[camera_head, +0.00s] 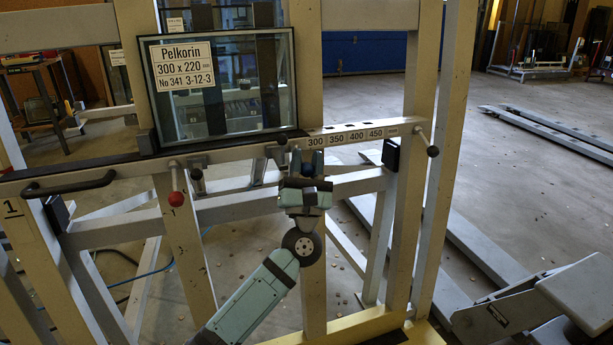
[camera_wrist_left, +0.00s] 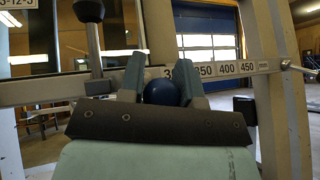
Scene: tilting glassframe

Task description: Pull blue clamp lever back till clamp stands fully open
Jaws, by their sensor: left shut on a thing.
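The blue clamp lever shows as a round dark blue knob (camera_wrist_left: 160,92) in the left wrist view. My left gripper (camera_wrist_left: 161,76) is shut on it, with one finger on each side of the knob. In the head view my left gripper (camera_head: 307,160) reaches up to the frame's grey rail (camera_head: 240,154), just below the 300 mark. The gripper mostly hides the lever and clamp there, so I cannot tell the clamp's angle. A glass pane (camera_head: 225,85) labelled Pelkorin 300 x 220 stands upright on the rail. My right gripper is not in view.
A red-knobbed lever (camera_head: 176,198) hangs left of my gripper. A black-knobbed lever (camera_head: 433,151) sits at the rail's right end. A black handle (camera_head: 70,186) is at the far left. A dark lever knob (camera_wrist_left: 88,11) stands close beside my gripper in the wrist view.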

